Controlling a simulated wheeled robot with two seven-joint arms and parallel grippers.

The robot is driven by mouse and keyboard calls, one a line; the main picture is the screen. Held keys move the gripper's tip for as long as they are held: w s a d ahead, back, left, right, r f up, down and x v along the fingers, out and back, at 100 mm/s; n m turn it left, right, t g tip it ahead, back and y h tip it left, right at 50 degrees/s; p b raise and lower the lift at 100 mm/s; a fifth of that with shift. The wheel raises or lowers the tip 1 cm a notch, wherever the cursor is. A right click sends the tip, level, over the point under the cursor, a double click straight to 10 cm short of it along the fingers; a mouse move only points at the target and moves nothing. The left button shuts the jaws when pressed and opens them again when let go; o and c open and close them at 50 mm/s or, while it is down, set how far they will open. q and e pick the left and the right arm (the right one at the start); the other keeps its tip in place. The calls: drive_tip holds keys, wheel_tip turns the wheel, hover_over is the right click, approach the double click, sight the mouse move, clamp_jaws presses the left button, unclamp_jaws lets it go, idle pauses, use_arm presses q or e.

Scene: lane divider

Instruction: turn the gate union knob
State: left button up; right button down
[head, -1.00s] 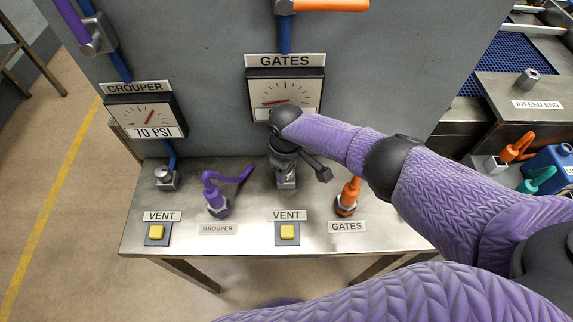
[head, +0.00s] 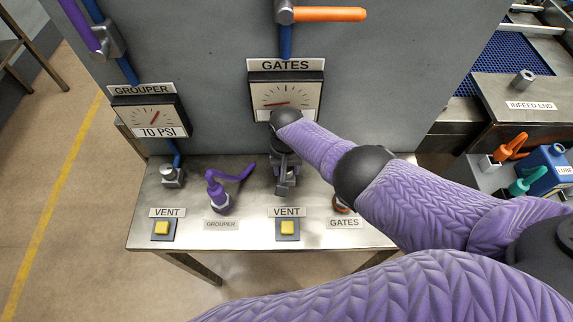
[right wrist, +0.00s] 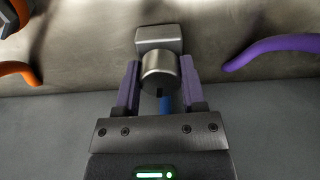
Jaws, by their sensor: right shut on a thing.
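The gate union knob (right wrist: 159,70) is a short grey metal cylinder on a square metal block (right wrist: 159,38) in the right wrist view. My right gripper (right wrist: 160,75) has one finger on each side of the knob and is shut on it. In the head view my right gripper (head: 285,182) points down at the bench below the GATES gauge (head: 287,97). There the gripper and wrist hide most of the knob. The blue pipe (right wrist: 165,103) shows between the fingers in the right wrist view. My left gripper is not in view.
The orange GATES fitting (head: 342,204) is mostly behind my right arm. Yellow VENT buttons (head: 287,228) (head: 162,228) sit at the bench front. The GROUPER union (head: 172,176) is at the left.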

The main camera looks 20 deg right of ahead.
drive_tip(key=m, duration=0.3)
drive_tip(key=shift+r+m, duration=0.1)
drive_tip(key=shift+m, duration=0.2)
drive_tip(key=m, duration=0.4)
drive_tip(key=shift+w+m, duration=0.1)
drive_tip(key=shift+m, duration=0.2)
drive_tip(key=m, duration=0.2)
drive_tip(key=shift+m, duration=0.4)
drive_tip(key=m, duration=0.3)
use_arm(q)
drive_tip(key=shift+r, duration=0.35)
use_arm(e)
drive_tip(key=shift+m, duration=0.8)
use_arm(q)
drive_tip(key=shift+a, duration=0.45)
use_arm(e)
drive_tip(key=shift+m, duration=0.3)
